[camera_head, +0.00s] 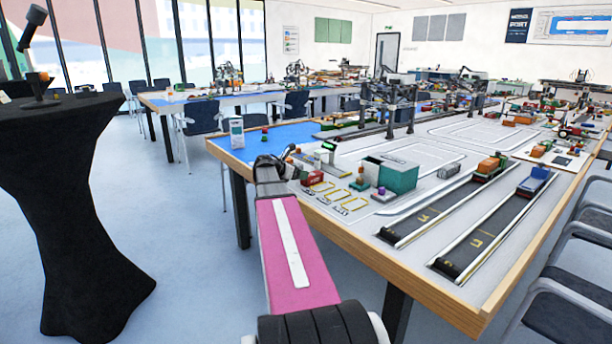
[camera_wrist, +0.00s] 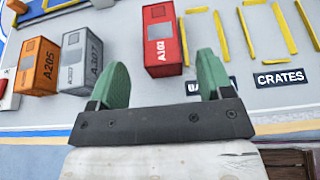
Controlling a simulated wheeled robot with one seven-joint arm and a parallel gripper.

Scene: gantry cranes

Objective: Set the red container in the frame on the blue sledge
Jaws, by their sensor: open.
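The red container (camera_wrist: 163,40), marked A102, stands on the pale table top in the wrist view, just beyond and roughly between my fingertips. It also shows small in the head view (camera_head: 313,179). My gripper (camera_wrist: 160,72) is open with two green fingers and nothing between them. In the head view my gripper (camera_head: 282,168) is over the table's near left edge, left of the red container. The blue sledge (camera_head: 533,182) sits on the right-hand dark track, far to the right of my gripper. Its frame is too small to make out.
An orange container (camera_wrist: 38,66) and a grey container (camera_wrist: 82,60) stand left of the red one. Yellow outlined bays (camera_wrist: 250,33) lie to its right. A green open bin (camera_head: 398,176) and the left-hand track (camera_head: 430,215) lie between my gripper and the blue sledge.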

